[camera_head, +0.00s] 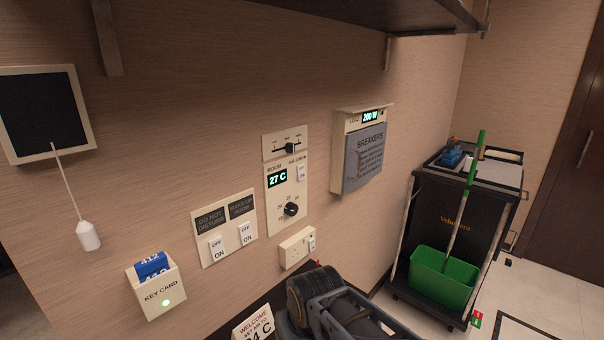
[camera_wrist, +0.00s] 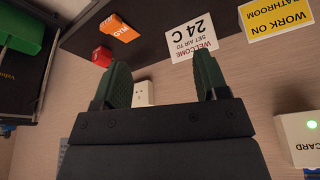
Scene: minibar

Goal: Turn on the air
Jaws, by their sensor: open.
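The air control panel (camera_head: 286,180) is on the wall in the head view. Its display (camera_head: 277,179) reads 27 C. A small rocker switch (camera_head: 301,173) sits right of the display, a round black knob (camera_head: 291,209) below it, and a slider (camera_head: 290,148) above. The switch's position is too small to tell. A welcome card (camera_head: 254,326) says to set the air to 24 C; it also shows upside down in the wrist view (camera_wrist: 192,38). My gripper (camera_wrist: 162,82) is open and empty, its two dark green fingers apart, with a wall socket plate (camera_wrist: 143,92) seen between them.
A key card holder (camera_head: 158,290) holds a blue card and shows a green light. Two labelled switches (camera_head: 230,248) are beside it. A breaker box (camera_head: 359,158) hangs to the right, its display reading 200 W. A cart (camera_head: 470,205) with a green bucket stands right; a shelf (camera_head: 400,15) overhangs above.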

